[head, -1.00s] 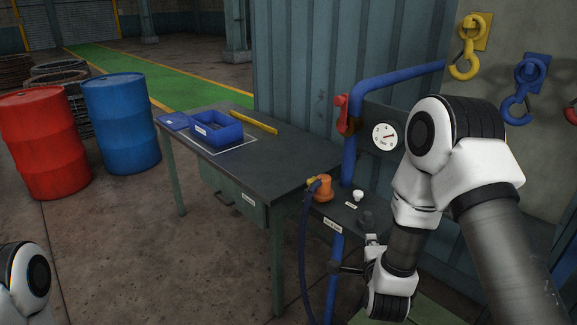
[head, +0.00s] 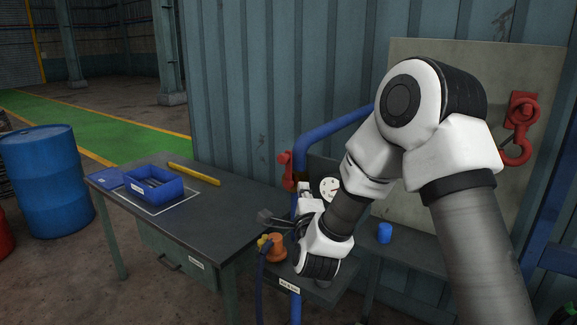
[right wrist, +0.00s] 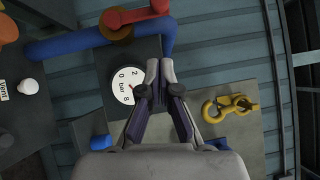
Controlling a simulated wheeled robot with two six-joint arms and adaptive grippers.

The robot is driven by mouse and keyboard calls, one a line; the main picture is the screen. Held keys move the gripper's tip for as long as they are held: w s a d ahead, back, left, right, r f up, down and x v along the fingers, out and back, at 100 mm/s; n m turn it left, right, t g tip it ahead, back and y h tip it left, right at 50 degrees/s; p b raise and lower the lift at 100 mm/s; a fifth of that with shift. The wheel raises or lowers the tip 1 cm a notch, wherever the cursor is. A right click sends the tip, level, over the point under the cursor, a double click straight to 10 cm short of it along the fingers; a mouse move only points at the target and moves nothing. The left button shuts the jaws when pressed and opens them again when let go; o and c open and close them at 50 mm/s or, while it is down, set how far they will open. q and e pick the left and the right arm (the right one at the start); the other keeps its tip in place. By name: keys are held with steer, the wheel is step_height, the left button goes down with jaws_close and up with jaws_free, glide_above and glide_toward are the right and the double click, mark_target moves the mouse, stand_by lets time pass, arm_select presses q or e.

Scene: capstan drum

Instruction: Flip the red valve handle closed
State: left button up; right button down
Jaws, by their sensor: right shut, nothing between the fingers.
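The red valve handle (head: 286,171) is on the blue pipe (head: 297,150), left of the round pressure gauge (head: 329,187). In the right wrist view the red handle (right wrist: 140,14) lies roughly along the blue pipe (right wrist: 75,45), at the top edge. My right gripper (head: 268,218) is shut and empty, in front of the pipe and below the handle in the head view. In the right wrist view its fingertips (right wrist: 160,70) are beside the gauge (right wrist: 126,85), apart from the handle. My arm partly covers the pipe in the head view. My left gripper is not in view.
An orange fitting (head: 276,246) with a hose stands on the small shelf below the pipe. A workbench (head: 225,215) with a blue bin (head: 155,192) is at left. A red hook (head: 520,130) hangs at right. A yellow hook (right wrist: 228,107) shows in the wrist view.

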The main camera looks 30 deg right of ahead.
mark_target(287, 160)
steer(key=w+d+p, duration=0.1)
steer(key=w, duration=0.2)
steer(key=w+d+r+p, duration=0.1)
steer(key=w+p, duration=0.1)
steer(key=w, duration=0.2)
steer(key=w+p, duration=0.2)
steer(key=w, duration=0.1)
steer(key=shift+w+d+r, duration=0.25)
steer(key=shift+w+d, duration=0.1)
steer(key=shift+d, duration=0.05)
steer(key=shift+d+f, duration=0.1)
steer(key=shift+w+r+p, duration=0.15)
steer(key=shift+r+p, duration=0.05)
steer(key=shift+p, duration=0.1)
steer(key=shift+w, duration=0.1)
